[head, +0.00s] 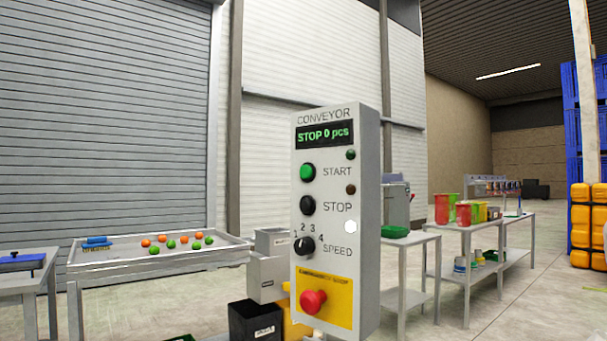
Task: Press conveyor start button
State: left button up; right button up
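A grey conveyor control panel (337,220) stands upright in the middle of the head view. Its display (324,135) reads "STOP 0 pcs" in green. The green start button (308,172) is at the upper left of the panel, labelled START. Below it are a black stop button (308,205), a black speed knob (304,246) and a red emergency button (313,301) on a yellow plate. Two small dark lamps, one greenish and one brownish, sit at the panel's right. Neither of my grippers shows in the head view.
A sorting tray table (150,262) with orange and green balls stands at the left. A black bin (255,322) sits low behind the panel's left side. Grey tables (412,240) with red and green containers stand at the right. Open floor lies at the lower right.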

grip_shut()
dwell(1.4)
